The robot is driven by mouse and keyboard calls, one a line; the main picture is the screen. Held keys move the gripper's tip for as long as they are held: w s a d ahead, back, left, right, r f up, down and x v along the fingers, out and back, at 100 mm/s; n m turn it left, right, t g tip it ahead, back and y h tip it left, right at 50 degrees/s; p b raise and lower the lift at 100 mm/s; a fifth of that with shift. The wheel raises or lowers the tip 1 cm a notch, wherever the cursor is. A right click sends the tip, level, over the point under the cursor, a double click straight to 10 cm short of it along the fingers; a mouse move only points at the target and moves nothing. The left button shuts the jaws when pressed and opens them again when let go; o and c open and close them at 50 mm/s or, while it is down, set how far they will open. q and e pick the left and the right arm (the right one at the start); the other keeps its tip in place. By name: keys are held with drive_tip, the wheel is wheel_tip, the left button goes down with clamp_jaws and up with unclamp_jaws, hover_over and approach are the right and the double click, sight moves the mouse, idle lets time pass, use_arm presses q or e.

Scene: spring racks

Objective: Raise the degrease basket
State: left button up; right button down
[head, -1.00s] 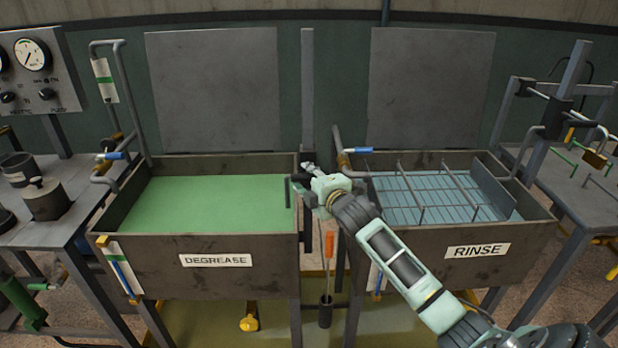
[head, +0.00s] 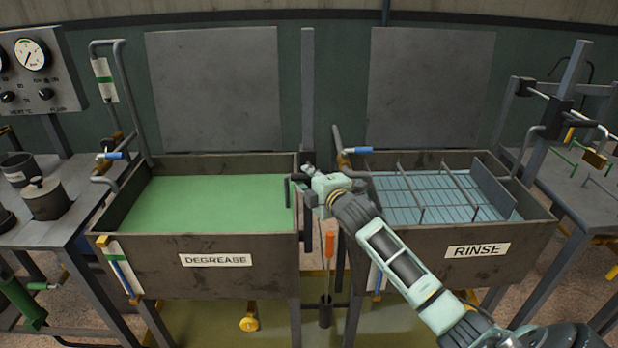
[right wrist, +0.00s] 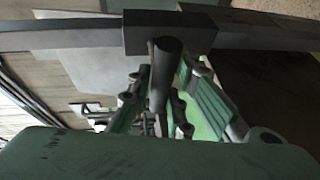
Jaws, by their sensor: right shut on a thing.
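The degrease tank (head: 150,265) stands left of centre, filled to near its rim with opaque green liquid (head: 210,203). I cannot see the degrease basket; the liquid shows no part of it. A grey upright post (head: 307,90) rises at the tank's right end. My right gripper (head: 304,183) is at this post, by the tank's right rim. In the right wrist view, a dark round handle (right wrist: 165,62) sticks out from a block (right wrist: 165,32) on the post. My right gripper's fingers (right wrist: 157,92) are shut on it. My left gripper is not in view.
The rinse tank (head: 420,250) stands to the right, with a wire rack in bluish liquid; my right arm crosses its front left corner. An orange-handled tool (head: 329,245) hangs between the tanks. A gauge panel (head: 40,70) and pots (head: 45,198) are at the left.

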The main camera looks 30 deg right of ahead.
wheel_tip(320, 180, up, 16)
drive_tip(key=p, duration=1.4)
drive_tip(key=shift+r, duration=0.2)
drive_tip(key=c, duration=1.7)
unclamp_jaws()
drive_tip(key=shift+c, duration=0.2)
drive_tip(key=shift+o, duration=0.5)
drive_tip(key=v, duration=1.2)
drive_tip(key=shift+f, duration=0.1)
